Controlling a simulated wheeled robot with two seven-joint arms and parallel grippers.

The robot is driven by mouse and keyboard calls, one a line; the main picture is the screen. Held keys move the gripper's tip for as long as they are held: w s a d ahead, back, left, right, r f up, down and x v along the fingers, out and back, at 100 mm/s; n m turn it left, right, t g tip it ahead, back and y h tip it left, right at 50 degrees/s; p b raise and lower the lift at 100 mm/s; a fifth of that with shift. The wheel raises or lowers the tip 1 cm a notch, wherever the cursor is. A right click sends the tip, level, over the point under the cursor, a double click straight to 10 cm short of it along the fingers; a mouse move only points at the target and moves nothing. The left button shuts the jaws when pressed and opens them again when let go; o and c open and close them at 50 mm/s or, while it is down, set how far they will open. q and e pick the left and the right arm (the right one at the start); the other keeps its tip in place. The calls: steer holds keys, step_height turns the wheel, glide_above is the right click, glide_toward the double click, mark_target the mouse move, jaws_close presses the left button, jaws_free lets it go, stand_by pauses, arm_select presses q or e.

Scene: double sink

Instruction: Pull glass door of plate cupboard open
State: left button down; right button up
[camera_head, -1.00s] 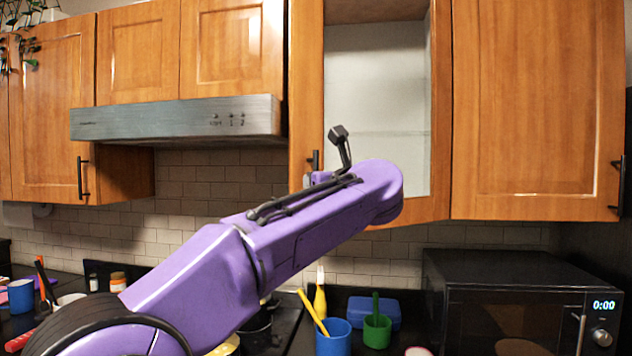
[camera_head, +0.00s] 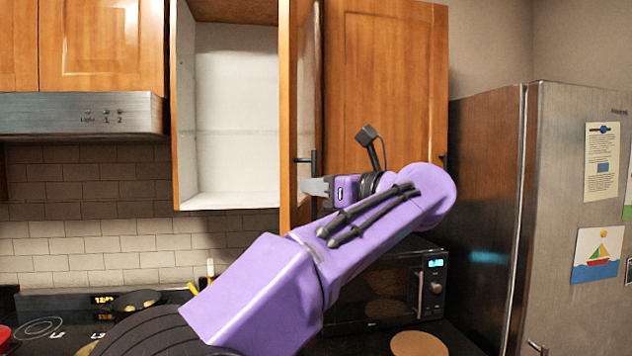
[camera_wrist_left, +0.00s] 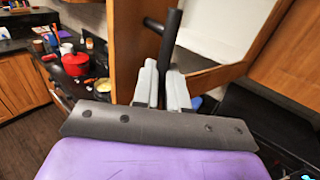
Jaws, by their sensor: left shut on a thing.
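The wooden-framed glass door (camera_head: 286,110) of the cupboard stands swung out on its right side, seen nearly edge-on. Its dark bar handle (camera_head: 314,170) is near the lower end of the door. My left gripper (camera_head: 312,187) is shut on this handle. In the left wrist view the two pale fingers (camera_wrist_left: 162,88) pinch the dark handle (camera_wrist_left: 169,40), with the door frame (camera_wrist_left: 125,50) beside them. The cupboard interior (camera_head: 235,110) is white and open, and I see no plates in the visible part. My right gripper is not in view.
A closed wooden cupboard door (camera_head: 385,90) is right of the glass door. A range hood (camera_head: 80,115) is at left. Below are a microwave (camera_head: 375,290) and a stove top (camera_head: 50,335). A steel fridge (camera_head: 570,200) stands at far right.

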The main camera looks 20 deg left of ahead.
arm_select(q)
steer(key=shift+d+r, duration=0.15)
steer(key=shift+d, duration=0.15)
